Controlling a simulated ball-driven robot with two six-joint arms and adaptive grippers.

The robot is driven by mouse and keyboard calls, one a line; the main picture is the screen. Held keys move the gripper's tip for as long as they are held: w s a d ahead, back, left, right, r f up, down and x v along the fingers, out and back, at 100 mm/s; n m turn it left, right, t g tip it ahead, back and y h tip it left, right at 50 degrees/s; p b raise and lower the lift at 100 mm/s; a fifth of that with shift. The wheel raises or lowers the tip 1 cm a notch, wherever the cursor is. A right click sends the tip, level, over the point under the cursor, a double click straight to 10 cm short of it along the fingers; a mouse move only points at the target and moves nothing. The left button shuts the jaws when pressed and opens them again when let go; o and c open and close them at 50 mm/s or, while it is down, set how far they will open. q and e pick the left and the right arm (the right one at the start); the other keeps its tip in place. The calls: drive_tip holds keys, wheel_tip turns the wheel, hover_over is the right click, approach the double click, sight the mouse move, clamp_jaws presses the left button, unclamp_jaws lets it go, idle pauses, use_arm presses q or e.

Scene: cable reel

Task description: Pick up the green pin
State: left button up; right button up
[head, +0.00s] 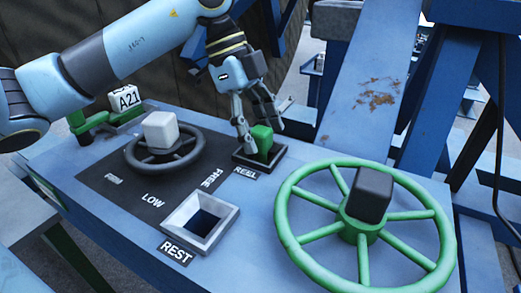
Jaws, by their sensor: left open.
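The green pin (263,138) stands upright in the square socket marked REEL (241,155), at the upper middle of the panel in the head view. My left gripper (262,132) comes down over it from above. Its fingers are open, one on the left side of the pin and one behind and to the right. I cannot tell whether either finger touches the pin. The lower part of the pin is hidden in the socket. My right gripper is not in view.
An empty square socket marked REST (202,222) is nearer the front. A dark dial with a white knob (161,130) lies left of the pin. A large green handwheel (291,244) takes up the right front. A blue slanted beam (362,100) rises behind.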

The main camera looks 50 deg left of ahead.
use_arm(q)
drive_tip(key=shift+d+f, duration=0.2)
drive_tip(key=shift+f, duration=0.25)
drive_tip(key=shift+c, duration=0.2)
clamp_jaws()
